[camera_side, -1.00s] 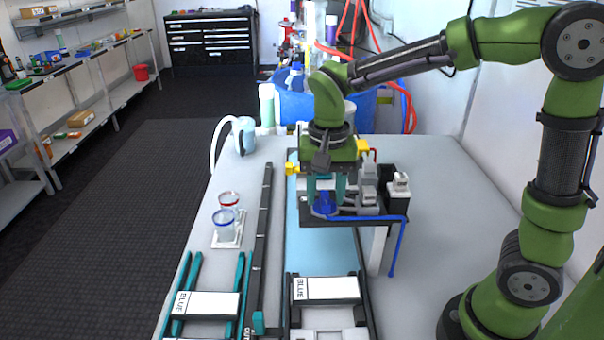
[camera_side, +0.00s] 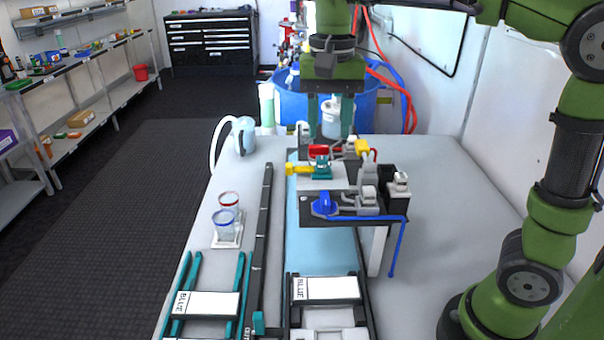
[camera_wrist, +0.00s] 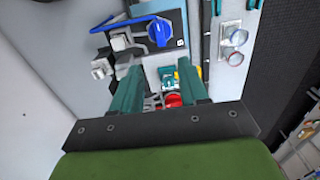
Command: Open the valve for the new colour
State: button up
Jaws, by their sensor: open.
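The proportioner stands on the table with a blue valve handle (camera_side: 325,203) at its front edge, a red handle (camera_side: 318,151) at the back, a yellow handle (camera_side: 298,169) at the left and a teal knob (camera_side: 321,165) in the middle. My gripper (camera_side: 330,136) is open and empty, above and behind the red handle in the side view. In the wrist view, the blue handle (camera_wrist: 160,31) lies beyond my open fingers (camera_wrist: 158,66), and the red handle (camera_wrist: 173,100) shows between them, partly hidden. Two white cards reading BLUE (camera_side: 326,288) (camera_side: 207,304) lie in the front racks.
A light blue jug (camera_side: 244,135) and a blue tub (camera_side: 375,110) are behind. A blue hose (camera_side: 395,250) hangs at the right. The table's right side is clear.

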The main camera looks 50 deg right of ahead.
jog(key=shift+r, duration=1.45)
